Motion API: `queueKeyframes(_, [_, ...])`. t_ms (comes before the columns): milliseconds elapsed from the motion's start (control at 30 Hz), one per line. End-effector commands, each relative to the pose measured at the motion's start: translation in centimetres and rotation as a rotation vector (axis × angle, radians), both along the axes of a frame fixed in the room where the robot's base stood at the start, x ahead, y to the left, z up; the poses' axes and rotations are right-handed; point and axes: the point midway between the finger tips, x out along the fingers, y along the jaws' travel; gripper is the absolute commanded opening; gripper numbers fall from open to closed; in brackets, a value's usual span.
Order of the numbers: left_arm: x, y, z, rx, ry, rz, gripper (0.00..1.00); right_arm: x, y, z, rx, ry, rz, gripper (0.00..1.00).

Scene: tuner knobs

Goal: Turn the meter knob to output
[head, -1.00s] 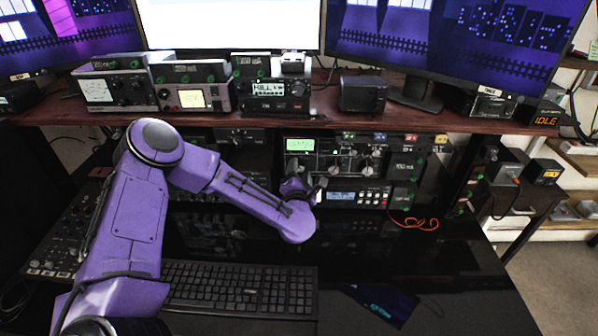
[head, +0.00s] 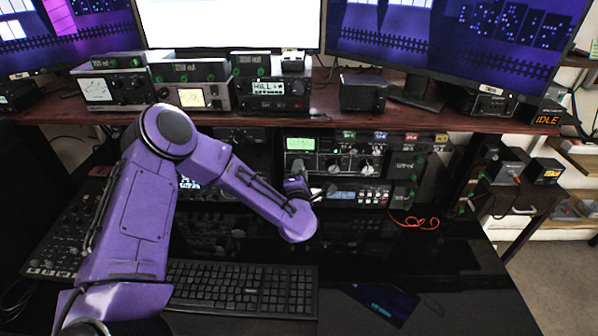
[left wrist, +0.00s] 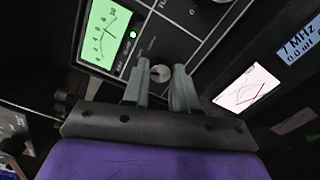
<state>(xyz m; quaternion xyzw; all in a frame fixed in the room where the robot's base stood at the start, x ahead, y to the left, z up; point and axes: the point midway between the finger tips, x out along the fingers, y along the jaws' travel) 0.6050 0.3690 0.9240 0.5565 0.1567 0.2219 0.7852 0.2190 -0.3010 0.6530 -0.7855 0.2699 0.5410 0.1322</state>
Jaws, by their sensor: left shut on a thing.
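The tuner (head: 345,150) stands under the wooden shelf, with a lit green meter (head: 300,144) at its upper left and pale knobs to the right of the meter. In the left wrist view the green meter (left wrist: 103,32) has a small round meter knob (left wrist: 160,73) beside it. My left gripper (left wrist: 165,72) has its two grey fingers on either side of this knob and is shut on it. In the head view my left gripper (head: 306,190) is in front of the tuner's lower left, and the small knob is hard to make out there. My right gripper is not in view.
A keyboard (head: 240,289) lies on the glossy black desk below my arm. A lit display unit (head: 358,196) sits under the tuner. A red cable (head: 414,222) lies to the right. Radios and monitors stand on the shelf (head: 420,117) above.

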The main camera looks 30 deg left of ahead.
Motion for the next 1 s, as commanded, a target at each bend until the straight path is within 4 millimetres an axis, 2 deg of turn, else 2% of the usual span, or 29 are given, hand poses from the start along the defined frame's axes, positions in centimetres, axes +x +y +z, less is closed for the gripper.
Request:
queueKeyframes(600, [-0.19, -0.11, -0.22, 0.500, 0.314, -0.004, 0.00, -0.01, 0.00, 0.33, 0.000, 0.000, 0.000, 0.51])
queueKeyframes(1000, [-0.24, -0.10, -0.33, 0.766, 0.480, -0.006, 0.00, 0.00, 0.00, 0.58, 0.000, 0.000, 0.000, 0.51])
